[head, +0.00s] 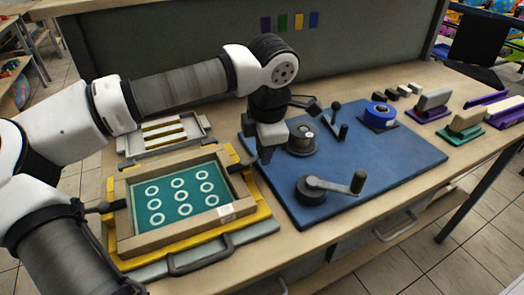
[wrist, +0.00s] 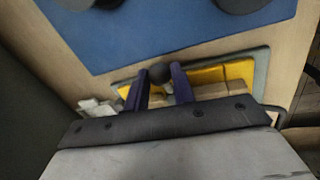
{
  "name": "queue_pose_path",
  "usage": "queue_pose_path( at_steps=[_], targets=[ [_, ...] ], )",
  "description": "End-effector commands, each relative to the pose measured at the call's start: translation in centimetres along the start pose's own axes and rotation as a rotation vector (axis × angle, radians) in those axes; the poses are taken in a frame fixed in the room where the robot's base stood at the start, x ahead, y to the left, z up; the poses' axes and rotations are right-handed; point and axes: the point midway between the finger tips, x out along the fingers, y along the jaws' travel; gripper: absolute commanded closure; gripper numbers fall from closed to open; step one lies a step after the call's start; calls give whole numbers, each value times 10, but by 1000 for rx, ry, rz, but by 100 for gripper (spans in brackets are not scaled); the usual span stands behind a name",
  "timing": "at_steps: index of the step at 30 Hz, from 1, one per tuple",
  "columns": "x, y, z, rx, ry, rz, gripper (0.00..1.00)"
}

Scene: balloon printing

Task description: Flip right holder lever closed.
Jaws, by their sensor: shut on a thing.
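The screen frame (head: 132,195) with a teal sheet of white rings lies on a yellow and grey base (head: 255,214). My gripper (head: 265,154) is at the right rear corner of this frame, pointing down. In the wrist view my gripper (wrist: 161,84) has its two dark fingers on either side of a round black knob (wrist: 160,72), shut on it. The knob appears to be the end of the right holder lever. The lever's arm is mostly hidden by the gripper. The left holder lever (head: 106,207) shows at the frame's left side.
A white rack (head: 165,133) stands behind the frame. Squeegees and blocks (head: 432,99) stand further right.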

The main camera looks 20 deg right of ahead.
Motion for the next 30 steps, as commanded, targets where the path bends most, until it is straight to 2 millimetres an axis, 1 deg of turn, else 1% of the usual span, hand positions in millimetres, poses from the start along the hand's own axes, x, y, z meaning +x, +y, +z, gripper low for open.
queue_pose_path(
  at_steps=[7,19,20,24,30],
  targets=[
    [0,-2,0,52,-11,2,98],
    [-1,-2,0,58,-12,1,98],
    [-1,-2,0,58,-12,0,72],
    [-1,-2,0,58,-12,0,54],
    [-1,-2,0,57,-11,0,54]
  ],
)
